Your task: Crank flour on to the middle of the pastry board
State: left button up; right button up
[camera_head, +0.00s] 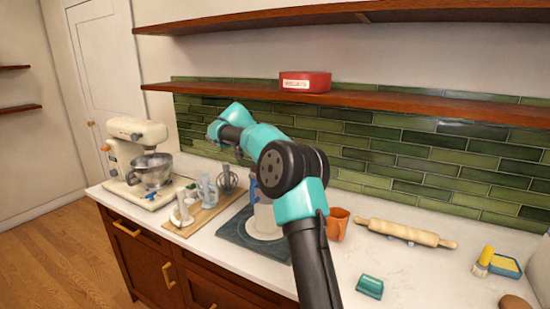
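The dark slate-like pastry board (232,232) lies on the white counter. A pale cylindrical thing (264,218) with a round base stands on it, with a small blue part (252,186) at its upper left. It may be the flour crank sifter, but my arm covers much of it. No flour is clearly visible on the board. One of my arms rises from the bottom middle and bends up and left over the board. I cannot tell which arm it is. No gripper fingers show; they may be hidden behind the arm.
A cream stand mixer (130,150) with a steel bowl (152,170) stands left. A wooden board (178,228) holds several mixer attachments. An orange cup (337,224), rolling pin (405,232), teal block (370,286) and yellow brush (485,260) lie right. A red tin (305,82) sits on the shelf.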

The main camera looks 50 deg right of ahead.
jog(key=shift+a+f, duration=0.1)
dwell(0.4)
jog(key=o, duration=0.9)
